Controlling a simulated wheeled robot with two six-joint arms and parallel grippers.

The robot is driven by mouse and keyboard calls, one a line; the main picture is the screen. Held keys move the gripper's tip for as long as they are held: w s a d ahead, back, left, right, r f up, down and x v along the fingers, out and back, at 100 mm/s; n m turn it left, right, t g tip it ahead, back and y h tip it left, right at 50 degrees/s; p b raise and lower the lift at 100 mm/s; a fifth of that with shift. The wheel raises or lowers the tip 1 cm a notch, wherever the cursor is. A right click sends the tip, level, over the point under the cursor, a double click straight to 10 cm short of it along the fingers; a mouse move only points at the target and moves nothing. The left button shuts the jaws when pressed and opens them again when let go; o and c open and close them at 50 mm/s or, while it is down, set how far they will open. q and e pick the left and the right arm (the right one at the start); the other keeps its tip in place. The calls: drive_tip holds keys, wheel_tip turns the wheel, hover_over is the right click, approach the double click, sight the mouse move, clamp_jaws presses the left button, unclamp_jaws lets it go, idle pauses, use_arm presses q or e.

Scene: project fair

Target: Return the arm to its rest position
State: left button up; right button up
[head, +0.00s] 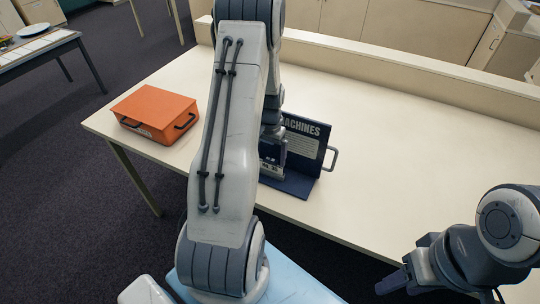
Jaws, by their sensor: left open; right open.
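My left arm stands large in the middle of the head view and hides part of the table behind it. My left gripper (271,158) is open, beside the left part of a dark blue display board (305,145) with white lettering ending in "ACHINES". The arm covers the board's left side, and I cannot tell whether the gripper touches it. My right gripper (392,285) is open and empty at the lower right, in front of the table's near edge and apart from everything on it.
The board has a metal handle (331,158) on its right and stands on the cream table (430,160). An orange box (152,110) with dark handles sits at the table's left end. The table's right part is clear. Another table (38,50) stands at the upper left.

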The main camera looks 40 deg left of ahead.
use_arm(q)
drive_tip(key=shift+r+p, duration=2.65)
drive_tip(key=shift+r, duration=0.85)
drive_tip(key=s+d+r+m+b, duration=0.2)
drive_tip(key=d+r+m+b, duration=0.1)
drive_tip(key=d, duration=0.9)
drive_tip(key=s+d+r+m+b, duration=0.2)
drive_tip(key=d+r+b, duration=0.15)
drive_tip(key=d, duration=0.85)
drive_tip(key=s+d+m+b, duration=0.2)
drive_tip(key=s+d, duration=0.3)
drive_tip(key=s, duration=0.3)
drive_tip(key=s+d+m+h+b, duration=0.1)
drive_tip(key=s+d+m+b, duration=0.1)
drive_tip(key=s+d, duration=0.3)
drive_tip(key=s+b, duration=0.1)
drive_tip(key=s, duration=0.3)
drive_tip(key=shift+f+m, duration=0.4)
